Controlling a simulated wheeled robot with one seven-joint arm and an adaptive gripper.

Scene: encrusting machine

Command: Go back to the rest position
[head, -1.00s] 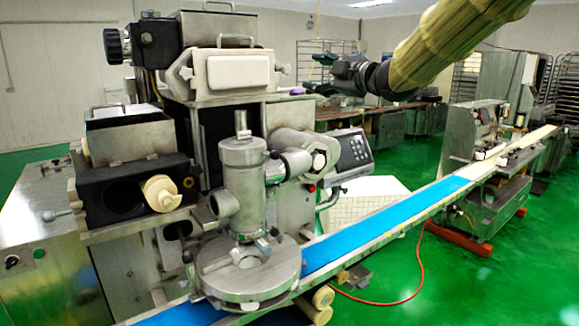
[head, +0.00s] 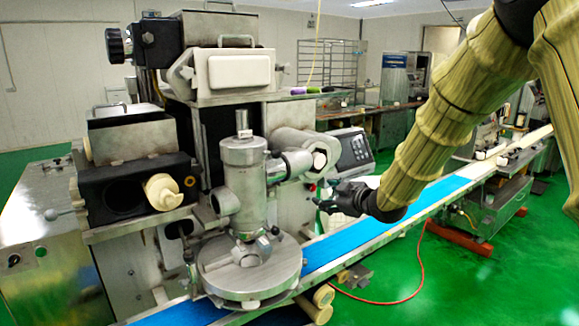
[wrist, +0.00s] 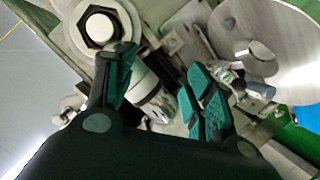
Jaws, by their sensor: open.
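My gripper (head: 326,200) is at the end of my arm in the head view, in front of the encrusting machine (head: 240,72) and just above and left of the blue conveyor belt (head: 352,221). In the wrist view the two green-padded fingers of my gripper (wrist: 160,92) are spread apart, with nothing held between them. Machine parts show behind the fingers there, including a white round knob (wrist: 99,28) and a round steel disc (wrist: 268,45).
The machine's control panel (head: 352,149) stands close behind my gripper. A steel cylinder (head: 243,180) rises over a round plate (head: 249,273) to the left. A red hose (head: 405,285) lies on the green floor. Workbenches and a rack (head: 329,62) stand at the back.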

